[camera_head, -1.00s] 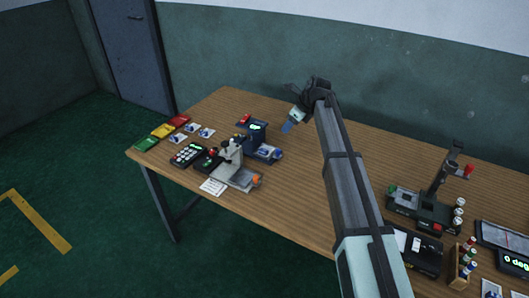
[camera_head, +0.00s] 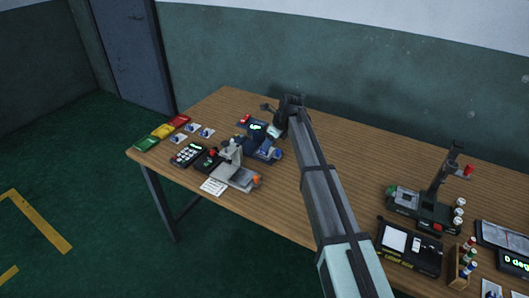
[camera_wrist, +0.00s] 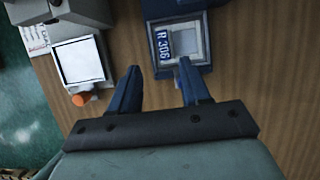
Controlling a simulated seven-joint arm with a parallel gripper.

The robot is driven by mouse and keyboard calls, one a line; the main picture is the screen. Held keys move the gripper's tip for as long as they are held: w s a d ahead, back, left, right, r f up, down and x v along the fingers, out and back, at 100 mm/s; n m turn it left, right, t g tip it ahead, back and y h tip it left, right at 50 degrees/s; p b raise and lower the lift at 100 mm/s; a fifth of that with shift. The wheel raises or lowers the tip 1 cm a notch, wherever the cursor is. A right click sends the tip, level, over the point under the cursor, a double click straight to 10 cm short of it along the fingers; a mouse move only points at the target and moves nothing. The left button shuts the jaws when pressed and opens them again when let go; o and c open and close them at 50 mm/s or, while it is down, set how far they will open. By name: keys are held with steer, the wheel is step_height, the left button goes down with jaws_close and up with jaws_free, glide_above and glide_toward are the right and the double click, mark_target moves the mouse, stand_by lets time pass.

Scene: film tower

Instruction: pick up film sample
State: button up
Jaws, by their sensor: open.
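My gripper (camera_wrist: 157,80) is open with nothing between its two blue fingers. In the wrist view its fingertips point at the near edge of a blue device (camera_wrist: 158,65). A grey square piece with a blue "R 306" label (camera_wrist: 165,43), apparently a film sample, lies in that device's frame, just beyond the fingertips. I cannot tell the height gap. In the head view my gripper (camera_head: 275,131) is at the blue device with a green display (camera_head: 257,128). Several small white-and-blue cards (camera_head: 192,127), perhaps other film samples, lie at the left.
A grey microscope-like instrument (camera_head: 235,170) stands close by; its white stage (camera_wrist: 77,58) is left of my fingers. Green, yellow and red trays (camera_head: 162,131) and a keypad (camera_head: 187,154) are farther left. A black light box (camera_head: 410,248) and a stand (camera_head: 430,200) are right.

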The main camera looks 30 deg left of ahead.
steer(key=shift+w+a+x, duration=0.15)
steer(key=shift+w+x, duration=0.05)
steer(key=shift+x, duration=1.1)
steer(key=shift+w+a+x, duration=0.15)
steer(key=shift+x, duration=1.15)
steer(key=shift+r, duration=0.1)
steer(key=shift+c, duration=0.5)
jaws_close()
